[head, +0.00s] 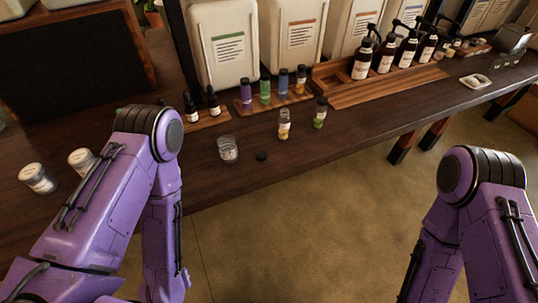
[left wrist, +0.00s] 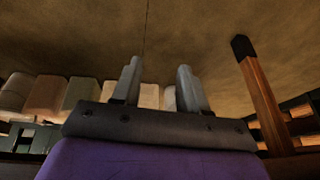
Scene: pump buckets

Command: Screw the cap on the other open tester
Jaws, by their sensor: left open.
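A small black cap (head: 262,156) lies loose on the dark wooden counter near its front edge. Right of it stands a small upright bottle with a yellow-orange label (head: 284,124); its top is too small to read clearly. Further right stands a green-labelled bottle (head: 320,113) with a dark top. Several small vials (head: 265,92) stand in a row on a wooden tray behind. My left gripper (left wrist: 157,78) shows in the left wrist view, its two fingers apart with nothing between them. In the head view both arms show, but neither gripper does.
A clear glass (head: 228,149) stands left of the cap. Two dropper bottles (head: 213,102) stand behind it. Pump bottles (head: 385,54) stand in a wooden rack (head: 390,88) at the back right. Counter around the cap is clear.

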